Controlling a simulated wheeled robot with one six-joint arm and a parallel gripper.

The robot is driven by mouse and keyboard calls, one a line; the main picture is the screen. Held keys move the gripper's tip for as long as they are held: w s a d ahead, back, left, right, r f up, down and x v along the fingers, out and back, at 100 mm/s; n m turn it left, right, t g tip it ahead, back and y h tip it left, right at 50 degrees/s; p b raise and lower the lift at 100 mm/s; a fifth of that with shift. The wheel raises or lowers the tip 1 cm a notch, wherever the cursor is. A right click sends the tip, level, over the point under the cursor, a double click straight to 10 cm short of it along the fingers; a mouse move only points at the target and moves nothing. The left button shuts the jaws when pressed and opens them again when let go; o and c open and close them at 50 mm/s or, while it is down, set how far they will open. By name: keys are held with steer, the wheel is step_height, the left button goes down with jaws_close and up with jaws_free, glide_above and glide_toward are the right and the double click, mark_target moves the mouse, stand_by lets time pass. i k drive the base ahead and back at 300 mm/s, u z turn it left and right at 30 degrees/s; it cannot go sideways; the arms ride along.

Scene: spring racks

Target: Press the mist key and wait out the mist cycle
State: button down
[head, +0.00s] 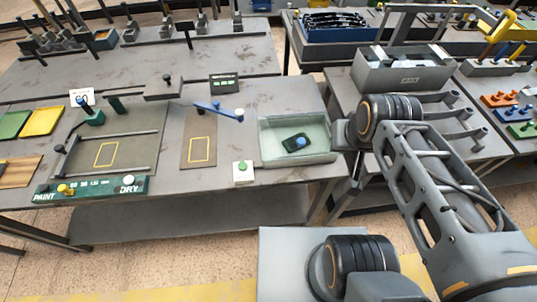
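A small white box with a round green button (242,169) stands at the front of the table and looks like the mist key, though no label on it can be read. Beside it on the right is a clear, pale green tank (275,155). A dark piece with a blue knob (297,142) lies inside the tank. I see no mist in or over the tank. Nothing touches the green button. My arm stands at the right, and its gripper cannot be made out in this view.
A dark green panel (105,188) marked PAINT and DRY lies along the front left edge. A blue lever (214,109) and a small dark display (223,83) stand behind the button. A grey bin (402,72) stands right of the tank. The table front around the button is clear.

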mark_target(243, 166)
steer(key=z, duration=1.75)
steer(key=k, duration=1.5)
steer(key=u, duration=1.8)
steer(key=i, duration=0.5)
